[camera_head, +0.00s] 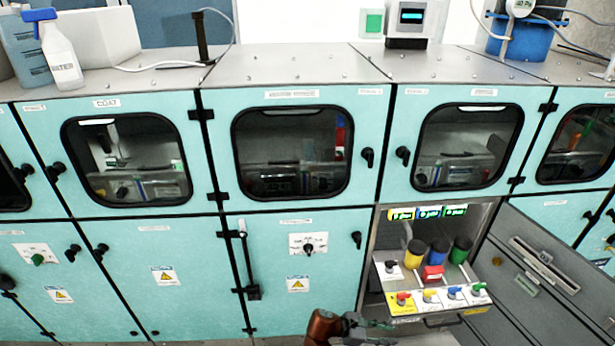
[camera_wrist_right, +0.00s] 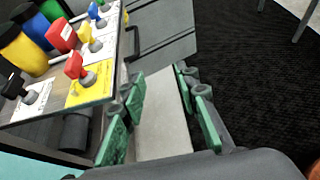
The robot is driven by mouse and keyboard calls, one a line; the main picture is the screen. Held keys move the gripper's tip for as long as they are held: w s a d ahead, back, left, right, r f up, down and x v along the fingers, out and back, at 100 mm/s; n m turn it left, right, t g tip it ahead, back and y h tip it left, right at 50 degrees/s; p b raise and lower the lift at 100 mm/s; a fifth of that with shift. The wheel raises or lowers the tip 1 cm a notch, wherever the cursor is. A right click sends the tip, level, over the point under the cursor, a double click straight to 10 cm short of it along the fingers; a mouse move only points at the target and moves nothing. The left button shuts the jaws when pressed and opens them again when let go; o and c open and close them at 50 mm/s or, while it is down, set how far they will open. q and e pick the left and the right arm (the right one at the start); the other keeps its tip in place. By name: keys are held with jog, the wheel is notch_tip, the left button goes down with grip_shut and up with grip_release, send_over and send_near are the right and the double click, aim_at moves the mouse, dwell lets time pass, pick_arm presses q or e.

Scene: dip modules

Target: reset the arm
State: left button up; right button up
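My right gripper (camera_head: 376,326) shows at the bottom edge of the head view, in front of the teal cabinets and left of the pull-out shelf. In the right wrist view, the right gripper (camera_wrist_right: 160,105) has its green-padded fingers spread apart. Nothing is between them except a view of a pale grey surface and the dark floor beyond. The pull-out shelf's corner is just left of the fingers in that view; I cannot tell how far away it is. My left gripper is not in view.
The pull-out shelf (camera_head: 377,268) carries yellow, blue and green cylinders, a red block and several coloured knobs. A grey door (camera_head: 541,262) stands open at right. Teal cabinets (camera_head: 170,285) line the wall. Dark floor (camera_wrist_right: 255,75) looks clear right of the fingers.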

jog(key=s+d+f+m+y, duration=0.1)
jog(key=s+f+m+y, duration=0.1)
jog(key=s+f, duration=0.75)
jog(key=s+d+f+m+g+y, duration=0.1)
jog(key=s+d+f+y, duration=0.15)
jog(key=s+f, duration=0.7)
jog(key=s+d+f+m+y, duration=0.1)
jog(key=s+f+m+y, duration=0.2)
jog(key=f, duration=1.2)
jog(key=s+d+f+m+y, duration=0.1)
jog(key=s+f+m, duration=0.4)
jog(key=s, duration=1.2)
jog(key=s+d+f+m+t+y, duration=0.1)
jog(key=s+f+m+y, duration=0.3)
jog(key=s, duration=1.4)
notch_tip(320, 180, down, 3)
jog(key=shift+f+m, duration=0.1)
jog(key=shift+m, duration=1.1)
